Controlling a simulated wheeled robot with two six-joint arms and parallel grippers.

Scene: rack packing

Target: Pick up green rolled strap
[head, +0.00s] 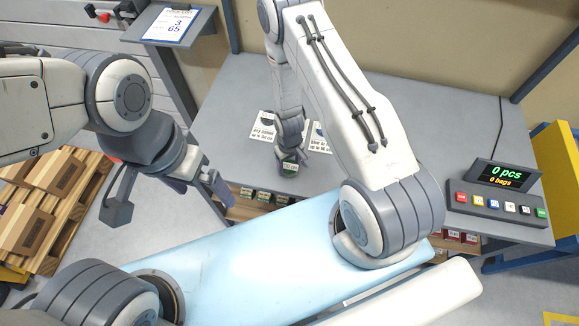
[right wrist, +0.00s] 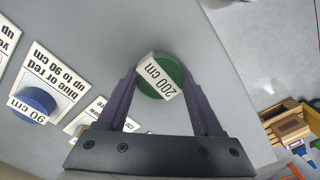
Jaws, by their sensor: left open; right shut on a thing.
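The green rolled strap (right wrist: 162,76) bears a white "200 cm" label and sits between the fingers of my right gripper (right wrist: 165,85), which is shut on it. In the head view the strap (head: 289,167) shows below the right gripper (head: 290,150), at the grey table; I cannot tell whether it touches the surface. My left gripper (head: 222,198) is open and empty, near the table's front left edge. A blue rolled strap (right wrist: 37,101) labelled "90 cm" lies on a printed card in the right wrist view.
The grey table (head: 420,130) is mostly clear. A printed card (head: 263,128) lies beside the right gripper. A button panel with display (head: 497,199) stands at the right. Small labelled bins (head: 262,196) sit below the front edge. Boxes on a pallet (head: 50,190) stand at left.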

